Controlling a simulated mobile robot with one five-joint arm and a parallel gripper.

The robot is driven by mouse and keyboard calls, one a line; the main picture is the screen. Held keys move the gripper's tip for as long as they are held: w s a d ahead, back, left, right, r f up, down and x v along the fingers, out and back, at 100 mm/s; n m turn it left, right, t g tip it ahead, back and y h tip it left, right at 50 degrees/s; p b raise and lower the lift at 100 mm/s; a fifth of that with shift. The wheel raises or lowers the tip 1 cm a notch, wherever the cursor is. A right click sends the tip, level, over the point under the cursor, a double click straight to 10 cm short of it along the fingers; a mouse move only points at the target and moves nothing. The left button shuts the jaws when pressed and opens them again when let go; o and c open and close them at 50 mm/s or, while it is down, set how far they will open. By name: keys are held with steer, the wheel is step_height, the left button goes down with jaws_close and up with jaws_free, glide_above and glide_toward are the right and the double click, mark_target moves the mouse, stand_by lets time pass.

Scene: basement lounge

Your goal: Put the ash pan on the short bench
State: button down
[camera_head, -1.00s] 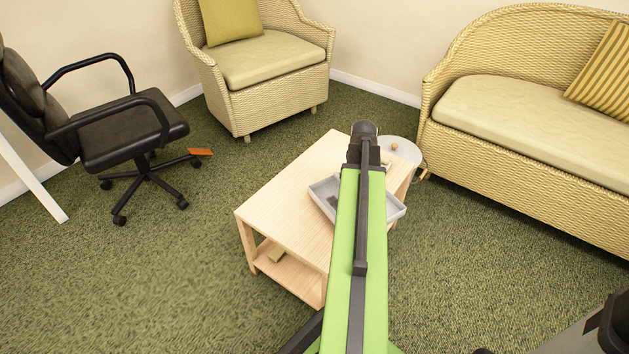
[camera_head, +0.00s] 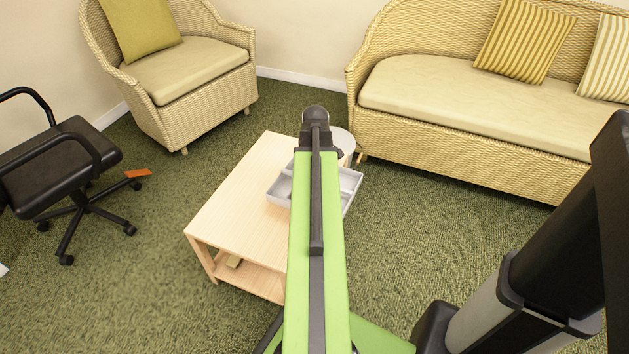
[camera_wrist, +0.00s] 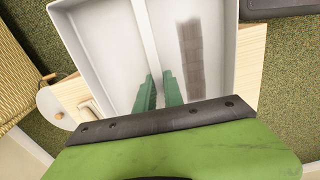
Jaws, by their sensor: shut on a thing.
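The ash pan, which I take to be the pale grey tray (camera_head: 351,184) with a raised divider, is over the right part of a low wooden table and sticks out past its right edge. My arm hides its middle in the head view. In the wrist view the pan (camera_wrist: 110,50) fills the centre. My gripper (camera_wrist: 158,92) has its green fingers shut on the divider. Whether the pan touches the tabletop is unclear. I cannot tell if the low wooden table (camera_head: 238,200) is the short bench; no other bench shows.
A wicker armchair (camera_head: 185,80) and a wicker sofa (camera_head: 450,110) stand behind. A black office chair (camera_head: 60,165) is at left, by an orange piece (camera_head: 137,173) on the carpet. A round white side table (camera_head: 343,142) stands behind the wooden table. Carpet in front is clear.

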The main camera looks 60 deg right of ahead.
mark_target(285, 190)
steer(key=shift+s+d+r, duration=0.3)
steer(key=shift+s+r, duration=0.45)
steer(key=shift+s, duration=0.05)
steer(key=shift+s+d+f+n, duration=0.1)
steer(key=shift+n, duration=0.2)
steer(key=w+a+f+b, duration=0.2)
steer(key=w, duration=0.1)
steer(key=w+a+f+b, duration=0.1)
steer(key=w+f+b, duration=0.1)
steer(key=w+f, duration=0.1)
steer(key=w+a+f+b, duration=0.2)
steer(key=w+b, duration=0.1)
steer(key=w, duration=0.1)
steer(key=shift+a+f, duration=0.15)
steer(key=shift+a, duration=0.2)
steer(key=shift+w+a, duration=0.15)
step_height(285, 190, down, 4)
steer(key=b, duration=0.4)
steer(key=shift+f+b, duration=0.2)
steer(key=shift+b, duration=0.1)
steer(key=shift+r, duration=0.25)
steer(key=shift+f, duration=0.15)
steer(key=c, duration=1.5)
jaws_free()
steer(key=shift+o, duration=0.2)
